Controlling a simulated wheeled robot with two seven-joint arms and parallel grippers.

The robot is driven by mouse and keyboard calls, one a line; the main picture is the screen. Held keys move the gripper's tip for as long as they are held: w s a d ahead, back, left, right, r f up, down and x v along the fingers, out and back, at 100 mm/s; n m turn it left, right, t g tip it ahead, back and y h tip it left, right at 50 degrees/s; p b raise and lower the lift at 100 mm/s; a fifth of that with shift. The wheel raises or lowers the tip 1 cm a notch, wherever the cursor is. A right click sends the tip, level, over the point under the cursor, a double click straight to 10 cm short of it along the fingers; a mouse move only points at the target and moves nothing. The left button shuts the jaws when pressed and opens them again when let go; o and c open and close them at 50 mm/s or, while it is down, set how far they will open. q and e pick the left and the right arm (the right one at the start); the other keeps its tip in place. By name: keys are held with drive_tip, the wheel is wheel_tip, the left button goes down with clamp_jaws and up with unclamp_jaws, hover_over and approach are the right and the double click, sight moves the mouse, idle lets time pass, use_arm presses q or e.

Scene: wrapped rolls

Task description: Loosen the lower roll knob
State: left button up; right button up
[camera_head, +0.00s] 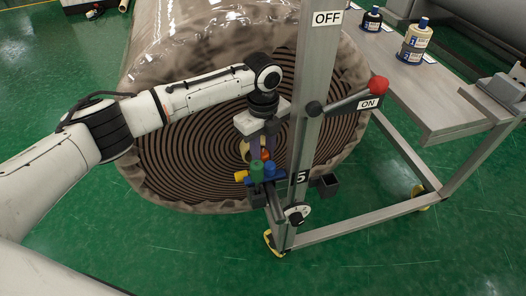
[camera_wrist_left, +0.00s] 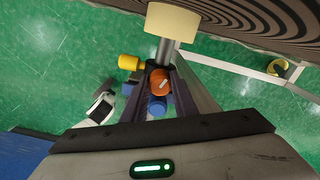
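A cluster of coloured knobs sits low on the metal post in the head view: an orange-red knob (camera_head: 265,155), a blue knob (camera_head: 269,169), a green knob (camera_head: 257,165) and a yellow knob (camera_head: 240,176). I cannot tell which one is the lower roll knob. My left gripper (camera_head: 261,150) points down at the cluster from above. In the left wrist view the orange knob (camera_wrist_left: 160,82) lies between its two dark purple fingers (camera_wrist_left: 160,75), nearly filling the gap; contact is unclear. The blue knob (camera_wrist_left: 157,105) and yellow knob (camera_wrist_left: 130,62) are beside it. My right gripper is out of view.
A large wrapped roll (camera_head: 190,160) stands behind the post (camera_head: 312,90). A red-tipped lever (camera_head: 378,85) by an ON label sticks out to the right. A metal bench (camera_head: 420,110) holds bottles. A pale cylinder (camera_wrist_left: 172,22) is beyond the fingers. Green floor is clear at lower right.

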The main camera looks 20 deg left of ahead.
sight(263, 152)
use_arm(q)
drive_tip(key=shift+c, duration=1.4)
drive_tip(key=shift+r+n+p, duration=0.3)
drive_tip(key=shift+n+p, duration=0.4)
drive_tip(key=shift+p, duration=0.55)
drive_tip(key=shift+d+f+n, duration=0.1)
drive_tip(key=shift+f+n, duration=0.1)
drive_tip(key=shift+n, duration=0.4)
drive_tip(key=shift+f+n, duration=0.1)
drive_tip(key=shift+n, duration=1)
drive_tip(key=o, duration=1)
drive_tip(key=shift+o, duration=0.2)
wheel_tip(263, 152, up, 10)
drive_tip(key=shift+r+b, duration=0.2)
drive_tip(key=shift+b, duration=0.1)
